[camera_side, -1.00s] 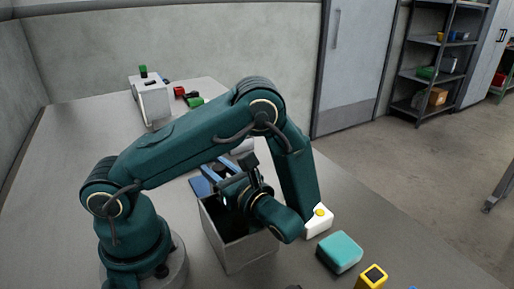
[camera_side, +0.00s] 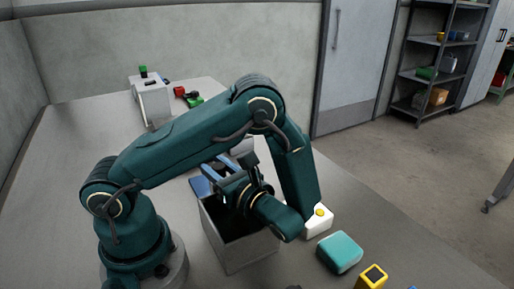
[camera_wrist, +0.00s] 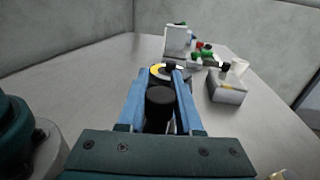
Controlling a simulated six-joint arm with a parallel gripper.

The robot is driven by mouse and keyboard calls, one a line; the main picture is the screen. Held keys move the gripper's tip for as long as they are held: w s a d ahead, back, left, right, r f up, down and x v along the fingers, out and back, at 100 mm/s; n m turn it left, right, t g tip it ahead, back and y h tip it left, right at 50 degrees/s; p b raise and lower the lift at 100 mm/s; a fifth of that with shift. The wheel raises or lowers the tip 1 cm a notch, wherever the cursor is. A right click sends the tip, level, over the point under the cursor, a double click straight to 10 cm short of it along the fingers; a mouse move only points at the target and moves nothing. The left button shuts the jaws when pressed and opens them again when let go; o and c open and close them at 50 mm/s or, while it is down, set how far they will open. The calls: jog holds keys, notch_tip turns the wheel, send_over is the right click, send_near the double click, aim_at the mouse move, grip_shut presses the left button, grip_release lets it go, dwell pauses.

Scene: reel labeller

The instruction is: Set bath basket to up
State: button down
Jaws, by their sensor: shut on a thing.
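A grey open-topped box (camera_side: 244,256), which looks like the bath, stands on the bench beside my arm's base. Its inside is dark, and I cannot make out the basket in it. My gripper (camera_wrist: 160,86) is over the box's back part, its blue fingers pointing away toward the far end of the bench. In the wrist view the fingers are shut on a black round knob (camera_wrist: 159,104), likely the basket's handle. What lies under the knob is hidden by the gripper. The fingers show only partly in the side view (camera_side: 213,172).
A white block with a yellow button (camera_side: 318,222), a teal block (camera_side: 340,252) and a yellow-black piece (camera_side: 372,277) lie right of the box. Ahead are a yellow-black disc (camera_wrist: 158,70), a grey box with a black knob (camera_wrist: 229,92) and a white box (camera_wrist: 178,41).

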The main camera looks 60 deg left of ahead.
notch_tip(320, 180, up, 6)
jog(key=shift+r, duration=0.25)
jog(key=c, duration=0.6)
grip_release()
jog(key=shift+w+d, duration=0.2)
jog(key=shift+d, duration=0.65)
jog(key=shift+w+d, duration=0.15)
jog(key=shift+d, duration=0.7)
jog(key=shift+w+d, duration=0.2)
jog(key=shift+d, duration=0.65)
